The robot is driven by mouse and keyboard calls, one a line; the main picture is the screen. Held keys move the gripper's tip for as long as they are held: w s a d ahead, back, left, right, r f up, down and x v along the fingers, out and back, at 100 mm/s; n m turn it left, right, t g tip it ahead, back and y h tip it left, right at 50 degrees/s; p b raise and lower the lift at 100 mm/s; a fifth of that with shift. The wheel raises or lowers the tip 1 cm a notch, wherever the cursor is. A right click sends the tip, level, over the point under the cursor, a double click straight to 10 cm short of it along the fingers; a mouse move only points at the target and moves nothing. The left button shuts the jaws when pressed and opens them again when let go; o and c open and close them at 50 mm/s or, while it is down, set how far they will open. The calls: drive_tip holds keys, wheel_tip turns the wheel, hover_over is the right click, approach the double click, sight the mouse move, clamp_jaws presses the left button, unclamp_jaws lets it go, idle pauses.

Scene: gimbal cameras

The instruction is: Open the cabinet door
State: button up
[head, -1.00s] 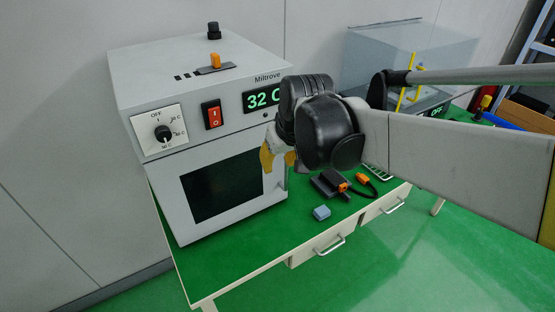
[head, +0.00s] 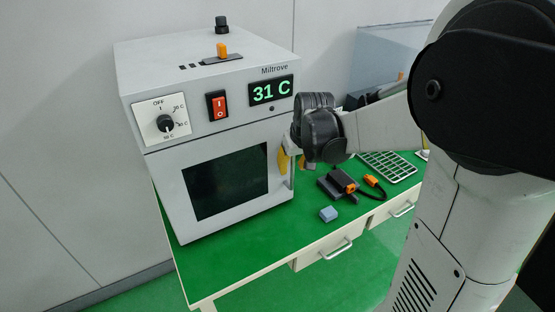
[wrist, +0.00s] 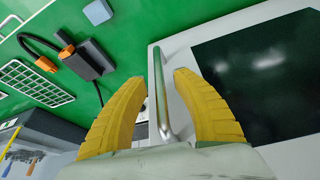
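The white cabinet (head: 205,78) with a 31 C display stands on the green table. Its door (head: 222,221) has a dark window (head: 225,181) and looks closed. A vertical metal handle (head: 291,172) is at the door's right edge; it also shows in the wrist view (wrist: 158,95). My gripper (head: 287,160) is at this handle. In the wrist view, its yellow fingers (wrist: 160,78) are apart, one on each side of the handle bar, with gaps visible. Whether either finger touches the bar is unclear. In the head view, one finger is mostly hidden.
A black device (head: 338,185) with an orange-plugged cable, a blue block (head: 328,214) and a wire rack (head: 388,166) lie right of the cabinet. Drawers with handles (head: 338,250) are under the table's front edge. My arm covers the right side.

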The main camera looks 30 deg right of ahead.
drive_tip(key=shift+w+f, duration=0.1)
drive_tip(key=shift+f, duration=0.1)
clamp_jaws()
